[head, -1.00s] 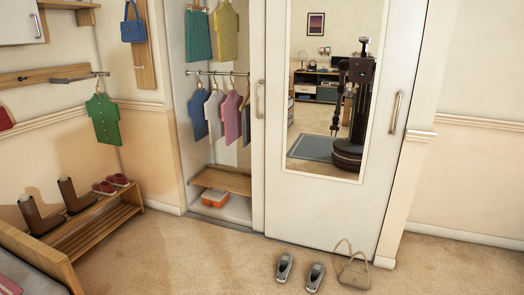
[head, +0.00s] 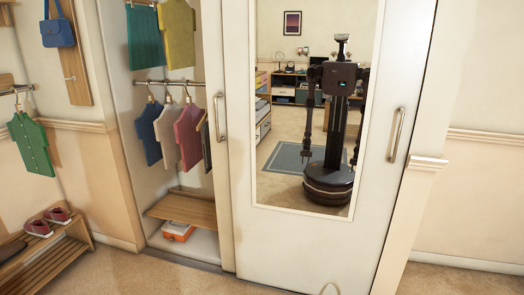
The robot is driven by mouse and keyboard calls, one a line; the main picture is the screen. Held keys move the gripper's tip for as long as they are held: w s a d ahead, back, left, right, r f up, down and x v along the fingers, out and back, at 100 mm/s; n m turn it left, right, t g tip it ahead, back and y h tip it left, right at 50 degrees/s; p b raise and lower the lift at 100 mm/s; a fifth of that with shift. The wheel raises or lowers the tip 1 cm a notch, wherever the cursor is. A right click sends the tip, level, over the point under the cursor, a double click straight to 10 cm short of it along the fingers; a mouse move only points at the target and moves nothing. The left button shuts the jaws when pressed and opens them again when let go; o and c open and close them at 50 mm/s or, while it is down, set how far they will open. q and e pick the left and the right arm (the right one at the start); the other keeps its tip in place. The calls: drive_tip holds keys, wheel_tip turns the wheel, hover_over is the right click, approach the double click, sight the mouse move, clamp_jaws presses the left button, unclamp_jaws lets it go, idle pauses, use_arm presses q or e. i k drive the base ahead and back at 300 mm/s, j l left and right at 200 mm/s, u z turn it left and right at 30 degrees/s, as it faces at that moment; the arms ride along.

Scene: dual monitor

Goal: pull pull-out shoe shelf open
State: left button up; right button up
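A low wooden shelf (head: 182,208) sits inside the open left part of the wardrobe, under the hanging clothes. It looks like the pull-out shoe shelf; its top is bare, and I cannot tell whether it is slid out at all. An orange box (head: 178,232) stands beneath it on the wardrobe floor. The sliding mirror door (head: 245,240) stands just right of the shelf. Neither of my grippers shows directly; my body appears only as a reflection in the mirror, with both arms hanging and the gripper state too small to read.
Clothes hang from a rail (head: 165,83) above the shelf. A slatted shoe rack (head: 45,257) with red shoes (head: 48,222) stands at the lower left. Carpet before the wardrobe (head: 150,277) looks clear.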

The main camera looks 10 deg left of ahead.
sight(192, 209)
drive_tip(key=i+u, duration=0.4)
drive_tip(key=i+l+u, duration=0.25)
drive_tip(key=i+u, duration=0.15)
drive_tip(key=i+l+u, duration=0.35)
drive_tip(key=i+j, duration=0.2)
drive_tip(key=i, duration=0.15)
drive_tip(key=i+j+u, duration=0.1)
drive_tip(key=i, duration=0.25)
drive_tip(key=j, duration=0.1)
